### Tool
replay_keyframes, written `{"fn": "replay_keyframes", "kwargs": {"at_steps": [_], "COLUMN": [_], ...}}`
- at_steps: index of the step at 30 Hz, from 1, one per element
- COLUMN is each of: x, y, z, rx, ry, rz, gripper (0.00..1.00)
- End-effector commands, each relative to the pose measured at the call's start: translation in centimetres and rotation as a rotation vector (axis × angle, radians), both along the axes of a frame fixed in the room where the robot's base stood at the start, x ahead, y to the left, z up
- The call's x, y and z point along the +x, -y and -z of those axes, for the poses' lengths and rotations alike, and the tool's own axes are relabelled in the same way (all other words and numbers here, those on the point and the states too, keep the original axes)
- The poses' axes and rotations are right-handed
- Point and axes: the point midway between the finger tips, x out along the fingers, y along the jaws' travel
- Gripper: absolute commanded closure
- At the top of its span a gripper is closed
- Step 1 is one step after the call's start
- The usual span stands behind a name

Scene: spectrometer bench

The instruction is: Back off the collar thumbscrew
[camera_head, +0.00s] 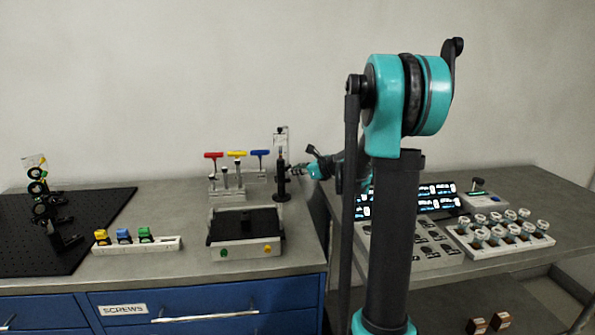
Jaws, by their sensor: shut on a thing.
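A dark post holder (281,184) stands upright at the back right of the left bench, with a clear plate (281,138) above it. My gripper (291,171) reaches in from the right at about mid-height of the post. It is shut on the collar thumbscrew at the post's right side. The thumbscrew itself is too small and too covered by the fingers to make out. My arm stands in front, to the right of the post.
A rack of red, yellow and blue T-handled drivers (228,197) stands just left of the post. A grey box with a black top (226,254) sits in front. A tray with coloured pieces (165,245) lies further left.

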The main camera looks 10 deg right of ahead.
Motion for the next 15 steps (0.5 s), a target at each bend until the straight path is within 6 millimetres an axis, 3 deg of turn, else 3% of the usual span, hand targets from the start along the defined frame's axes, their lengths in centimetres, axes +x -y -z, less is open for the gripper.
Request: {"fn": "replay_keyframes", "kwargs": {"at_steps": [15], "x": [-0.14], "y": [-0.13], "z": [0.08], "rx": [-0.155], "ry": [0.130], "rz": [0.000], "gripper": [1.00]}}
